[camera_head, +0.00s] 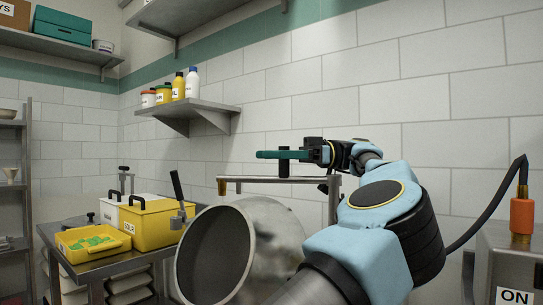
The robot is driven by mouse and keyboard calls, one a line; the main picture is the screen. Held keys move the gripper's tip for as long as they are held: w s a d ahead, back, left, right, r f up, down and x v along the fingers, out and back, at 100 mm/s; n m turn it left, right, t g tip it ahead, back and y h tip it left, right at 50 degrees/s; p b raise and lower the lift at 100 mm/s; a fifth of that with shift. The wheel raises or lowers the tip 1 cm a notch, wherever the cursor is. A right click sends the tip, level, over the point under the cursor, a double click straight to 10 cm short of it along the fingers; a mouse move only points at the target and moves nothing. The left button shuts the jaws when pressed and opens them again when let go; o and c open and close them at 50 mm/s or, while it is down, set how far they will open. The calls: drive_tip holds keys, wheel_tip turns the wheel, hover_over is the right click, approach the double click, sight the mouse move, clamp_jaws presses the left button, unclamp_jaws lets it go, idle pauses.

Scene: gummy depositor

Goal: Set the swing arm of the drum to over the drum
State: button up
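The drum (272,240) is a tilted metal vessel at the lower centre, its dark round mouth facing left and toward me. The swing arm (262,180) is a thin horizontal metal bar joined to a post at right, with a brass nozzle (222,187) hanging from its left end. In the picture the bar and nozzle lie above the drum; their depth relative to it is unclear. A dark upright handle (284,168) stands on the bar. My gripper (270,155), with teal fingers, is level with the handle's top. One finger hides the other, so its grip is unclear.
A metal table at left holds a yellow tray (72,250), a yellow bin (150,228) and a lever (177,190). A wall shelf (205,108) with bottles is above. A metal cabinet (510,262) marked ON, with an orange fitting and black hose, stands right.

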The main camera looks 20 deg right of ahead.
drive_tip(key=shift+o, duration=0.7)
drive_tip(key=shift+r, duration=0.1)
wheel_tip(320, 180, up, 10)
drive_tip(key=p, duration=0.4)
drive_tip(key=shift+w, duration=0.1)
